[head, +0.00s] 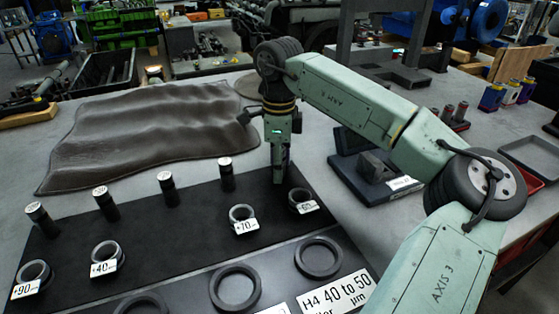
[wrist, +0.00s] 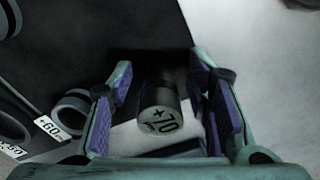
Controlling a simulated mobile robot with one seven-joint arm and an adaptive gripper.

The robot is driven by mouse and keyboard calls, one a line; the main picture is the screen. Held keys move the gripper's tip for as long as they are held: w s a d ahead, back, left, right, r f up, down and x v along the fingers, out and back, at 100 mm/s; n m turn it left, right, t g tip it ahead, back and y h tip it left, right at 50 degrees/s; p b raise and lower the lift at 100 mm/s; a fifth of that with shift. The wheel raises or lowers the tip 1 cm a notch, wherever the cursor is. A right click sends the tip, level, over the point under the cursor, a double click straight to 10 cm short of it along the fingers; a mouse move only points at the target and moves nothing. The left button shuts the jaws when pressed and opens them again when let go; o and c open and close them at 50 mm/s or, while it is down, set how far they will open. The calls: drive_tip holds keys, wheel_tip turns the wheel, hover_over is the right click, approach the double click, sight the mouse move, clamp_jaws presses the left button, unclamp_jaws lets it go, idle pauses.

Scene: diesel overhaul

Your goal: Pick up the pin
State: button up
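A dark cylindrical pin (wrist: 160,112) with a pale end marked "+70" shows in the wrist view between the fingers of my gripper (wrist: 162,92). The fingers stand apart on either side of it, with a visible gap at each side, so the gripper looks open around the pin. In the head view my gripper (head: 279,172) points down at the right end of the row of pins on the black mat (head: 190,215); it hides the pin there. Other upright pins stand to its left, the nearest being a dark pin (head: 227,175) with a pale top.
Labelled rings lie in front of the pins, including a "+70" ring (head: 240,213) and a ring (head: 299,199) close to my gripper. Larger rings (head: 319,257) lie nearer. A brown cloth (head: 150,130) lies behind; a dark block stand (head: 375,172) is at right.

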clamp_jaws()
idle(0.3)
drive_tip(key=shift+r, duration=0.15)
idle(0.3)
